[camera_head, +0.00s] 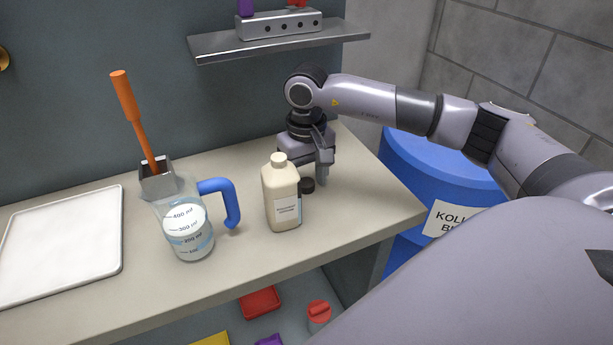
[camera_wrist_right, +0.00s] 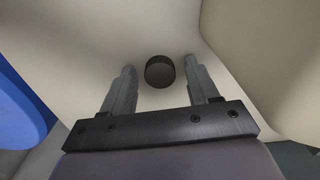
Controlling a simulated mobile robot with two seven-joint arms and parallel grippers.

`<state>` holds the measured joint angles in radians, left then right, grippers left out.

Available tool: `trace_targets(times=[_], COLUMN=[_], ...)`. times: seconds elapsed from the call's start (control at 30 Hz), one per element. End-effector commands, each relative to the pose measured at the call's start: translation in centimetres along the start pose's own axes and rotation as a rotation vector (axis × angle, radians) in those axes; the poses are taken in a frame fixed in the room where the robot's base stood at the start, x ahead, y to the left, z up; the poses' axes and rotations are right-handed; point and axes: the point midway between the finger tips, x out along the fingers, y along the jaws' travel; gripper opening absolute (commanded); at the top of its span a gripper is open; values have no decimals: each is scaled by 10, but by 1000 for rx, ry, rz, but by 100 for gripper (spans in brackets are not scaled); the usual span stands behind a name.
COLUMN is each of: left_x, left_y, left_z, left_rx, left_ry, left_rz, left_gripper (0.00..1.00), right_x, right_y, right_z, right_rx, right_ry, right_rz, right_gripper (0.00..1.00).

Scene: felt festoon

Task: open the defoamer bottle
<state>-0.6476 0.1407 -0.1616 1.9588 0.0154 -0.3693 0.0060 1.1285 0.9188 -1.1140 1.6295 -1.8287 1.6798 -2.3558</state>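A cream bottle (camera_head: 281,200) with a pale cap (camera_head: 278,159) on its neck stands upright on the bench. Its label is too small to read. A black round cap-like piece (camera_head: 306,186) shows just right of the bottle; what it rests on is partly hidden. My right gripper (camera_head: 323,168) is behind and to the right of the bottle, pointing down. In the right wrist view its two fingers (camera_wrist_right: 158,85) are apart, with the black round piece (camera_wrist_right: 159,71) showing between and beyond their tips. Nothing is held. My left gripper is out of view.
A white tray (camera_head: 62,240) lies at far left. A metal shelf (camera_head: 270,45) overhangs the back. A blue barrel (camera_head: 440,165) stands right.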

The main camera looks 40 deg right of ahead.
Motion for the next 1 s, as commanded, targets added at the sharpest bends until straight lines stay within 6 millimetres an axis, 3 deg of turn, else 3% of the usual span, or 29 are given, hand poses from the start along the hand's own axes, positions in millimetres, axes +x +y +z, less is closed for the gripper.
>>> trace_targets(times=[0.4, 0.8, 1.0], left_x=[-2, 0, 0], left_y=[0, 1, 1], left_z=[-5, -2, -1], left_rx=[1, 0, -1], left_ry=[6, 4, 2], left_rz=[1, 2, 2], left_gripper=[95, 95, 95], right_x=[-8, -90, -117], right_y=[0, 0, 0], right_z=[-1, -1, -1], right_rx=[0, 0, 0], right_ry=[2, 4, 2], right_rz=[-1, -1, -1], right_gripper=[60, 60, 60])
